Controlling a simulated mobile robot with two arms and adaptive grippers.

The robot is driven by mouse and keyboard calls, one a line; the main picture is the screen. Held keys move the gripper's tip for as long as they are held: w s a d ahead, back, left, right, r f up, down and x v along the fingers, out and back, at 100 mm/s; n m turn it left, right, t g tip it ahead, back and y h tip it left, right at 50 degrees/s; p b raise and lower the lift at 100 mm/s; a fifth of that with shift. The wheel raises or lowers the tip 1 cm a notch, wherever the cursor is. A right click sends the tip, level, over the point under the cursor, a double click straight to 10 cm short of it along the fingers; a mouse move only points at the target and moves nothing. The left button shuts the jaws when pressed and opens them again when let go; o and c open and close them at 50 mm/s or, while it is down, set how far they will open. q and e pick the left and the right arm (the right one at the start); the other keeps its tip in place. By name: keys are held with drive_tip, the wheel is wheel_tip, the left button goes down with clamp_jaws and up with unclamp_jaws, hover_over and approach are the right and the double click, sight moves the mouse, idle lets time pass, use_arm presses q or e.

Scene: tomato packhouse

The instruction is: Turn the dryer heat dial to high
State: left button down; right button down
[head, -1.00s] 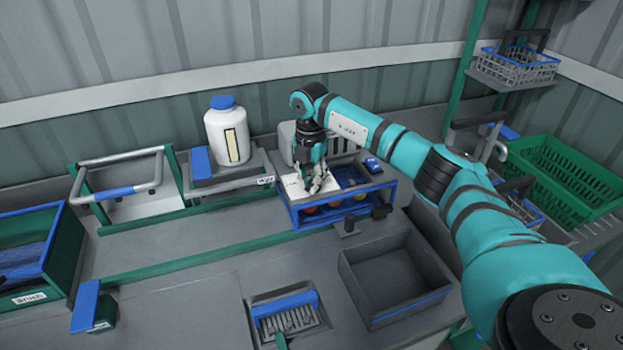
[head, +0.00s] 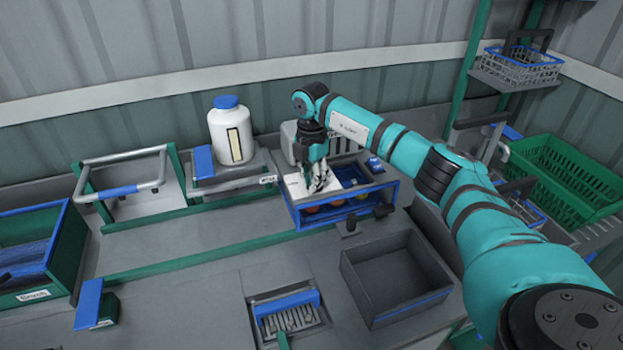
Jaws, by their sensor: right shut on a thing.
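The dryer (head: 391,204) is a blue-framed box at the back middle of the bench, with red, orange and yellow round produce showing through its open front. A white panel (head: 299,190) lies on the left part of its top. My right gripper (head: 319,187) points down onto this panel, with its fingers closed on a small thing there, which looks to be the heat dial. The fingers hide the dial, so its setting cannot be read. My left gripper is out of view.
A white jar with a blue lid (head: 231,137) stands behind and left of the dryer. A green crate (head: 565,176) is at right. The bench's middle left is clear.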

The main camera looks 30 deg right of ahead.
drive_tip(key=c, duration=1.3)
unclamp_jaws()
wheel_tip(320, 180, up, 12)
drive_tip(key=shift+r, duration=0.1)
